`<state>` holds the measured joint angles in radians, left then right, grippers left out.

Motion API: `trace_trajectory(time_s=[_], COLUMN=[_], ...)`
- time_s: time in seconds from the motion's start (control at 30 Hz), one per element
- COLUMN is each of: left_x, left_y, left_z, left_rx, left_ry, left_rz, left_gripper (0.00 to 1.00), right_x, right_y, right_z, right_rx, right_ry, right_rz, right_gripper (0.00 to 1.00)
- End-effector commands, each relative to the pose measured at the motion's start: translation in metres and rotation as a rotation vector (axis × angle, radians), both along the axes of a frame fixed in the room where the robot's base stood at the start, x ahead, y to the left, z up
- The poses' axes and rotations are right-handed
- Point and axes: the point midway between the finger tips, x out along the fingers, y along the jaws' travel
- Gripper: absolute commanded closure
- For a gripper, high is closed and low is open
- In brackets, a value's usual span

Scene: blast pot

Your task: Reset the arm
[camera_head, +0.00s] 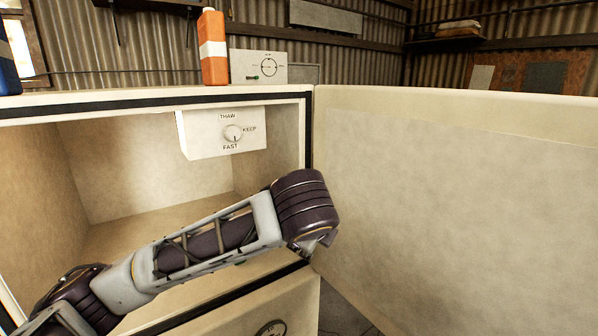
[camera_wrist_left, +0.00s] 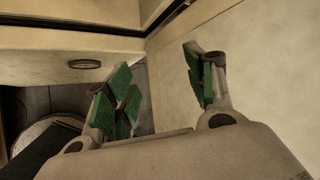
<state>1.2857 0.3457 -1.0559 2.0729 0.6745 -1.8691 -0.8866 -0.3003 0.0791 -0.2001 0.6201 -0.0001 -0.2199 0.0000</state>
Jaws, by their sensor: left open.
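My left arm (camera_head: 215,238) comes in from the lower left and reaches across the front of an open white cabinet (camera_head: 190,98). Its wrist end is beside the cabinet's right front edge, close to the open door (camera_head: 450,190). The fingers do not show clearly in the head view. In the left wrist view my left gripper (camera_wrist_left: 160,82) is open, its green-padded fingers spread apart with nothing between them. Pale panels lie beyond the fingers. My right arm does not show in either view.
A control box with a dial (camera_head: 232,133), marked thaw, keep and fast, hangs inside the cabinet. An orange bottle (camera_head: 213,48) and a grey panel box (camera_head: 258,67) stand on top. The door fills the right side.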

Motion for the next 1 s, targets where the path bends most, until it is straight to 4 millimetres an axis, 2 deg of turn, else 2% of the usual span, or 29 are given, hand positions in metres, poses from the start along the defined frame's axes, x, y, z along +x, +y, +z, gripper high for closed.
trace_trajectory(time_s=[0.43,1.0], left_x=[-0.011,-0.023], left_y=[-0.007,-0.004], left_z=[-0.038,-0.082], left_rx=[-0.197,-0.436], left_ry=[0.091,0.208], left_rz=[0.063,0.199], left_gripper=[0.46,0.46], right_x=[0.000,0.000], right_y=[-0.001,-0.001], right_z=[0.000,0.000], right_rx=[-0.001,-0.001], right_ry=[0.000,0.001], right_rz=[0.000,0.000], right_gripper=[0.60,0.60])
